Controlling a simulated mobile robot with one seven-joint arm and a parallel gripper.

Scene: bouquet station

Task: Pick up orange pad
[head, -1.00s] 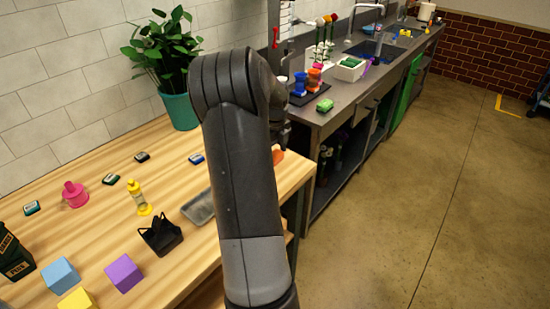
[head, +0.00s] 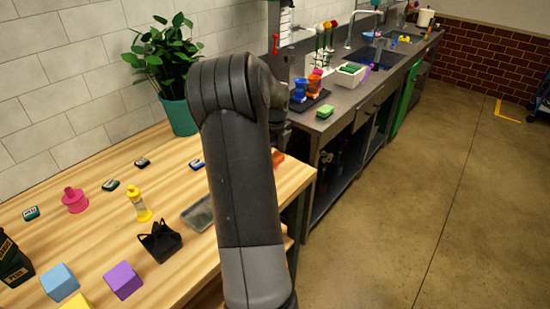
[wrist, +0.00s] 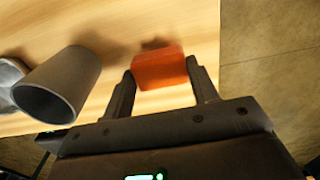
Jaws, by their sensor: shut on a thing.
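The orange pad (wrist: 158,70) is a small reddish-orange block. In the wrist view it sits between the two fingertips of my gripper (wrist: 160,80), which are shut on it, above the light wooden table. In the head view only a bit of the orange pad (head: 278,157) shows beside my arm, near the table's right end. My arm hides the gripper in the head view. Whether the pad touches the table is hard to tell.
A grey cylinder (wrist: 60,85) is left of my gripper in the wrist view. On the wooden table (head: 90,190) stand a plant pot (head: 181,116), a grey tray (head: 198,213), a black holder (head: 160,241) and coloured blocks. The table's right edge is close to the pad.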

